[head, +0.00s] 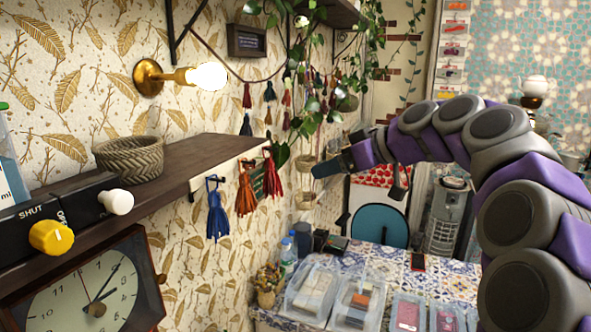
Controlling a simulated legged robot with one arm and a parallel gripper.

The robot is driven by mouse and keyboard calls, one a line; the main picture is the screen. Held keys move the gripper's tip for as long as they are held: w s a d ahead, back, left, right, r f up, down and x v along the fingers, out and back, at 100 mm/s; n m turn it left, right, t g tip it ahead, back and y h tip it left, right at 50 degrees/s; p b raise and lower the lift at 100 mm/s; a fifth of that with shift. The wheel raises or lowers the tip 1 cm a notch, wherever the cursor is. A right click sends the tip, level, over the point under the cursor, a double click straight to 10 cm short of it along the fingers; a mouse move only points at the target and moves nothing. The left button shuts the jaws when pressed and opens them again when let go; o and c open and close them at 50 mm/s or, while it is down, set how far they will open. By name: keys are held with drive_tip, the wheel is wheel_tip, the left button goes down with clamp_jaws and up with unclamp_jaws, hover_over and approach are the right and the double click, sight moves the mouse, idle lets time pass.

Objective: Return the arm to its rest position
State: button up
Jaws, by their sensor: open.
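My arm (505,215), grey and purple, arches in from the right side of the head view and reaches left across the middle. My gripper (350,167) is at its far end, open, pointing left in the air above the tiled table. Nothing shows between its fingers. A white teapot (535,85) stands on top of a dark samovar at the upper right, apart from the gripper; the samovar's lower part is hidden behind my arm.
A wooden shelf (165,165) with a wicker basket (128,158) runs along the left wall, tassels hanging from it. A clock (90,290) and a yellow knob (51,237) are close at left. Plastic bins (310,292) stand on the tiled table (450,286). Plants hang above the gripper.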

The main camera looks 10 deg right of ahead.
drive_tip(key=s+a+f+m+g+h+b, duration=0.1)
drive_tip(key=s+a+f+g+b, duration=0.15)
drive_tip(key=s+a+f, duration=0.6)
drive_tip(key=s+a+f+m+g+h+b, duration=0.15)
drive_tip(key=s+a+f+g, duration=0.3)
drive_tip(key=s+f, duration=0.6)
drive_tip(key=s+d+f+m+g+h+b, duration=0.1)
drive_tip(key=s+d+f+m+g+h, duration=0.1)
drive_tip(key=s+f, duration=0.8)
drive_tip(key=s+d+f+m+g+h+b, duration=0.2)
drive_tip(key=s+f+m+h, duration=0.1)
drive_tip(key=s+f, duration=0.8)
drive_tip(key=shift+s+d+f, duration=0.15)
drive_tip(key=shift+s+d, duration=0.15)
drive_tip(key=shift+s, duration=0.15)
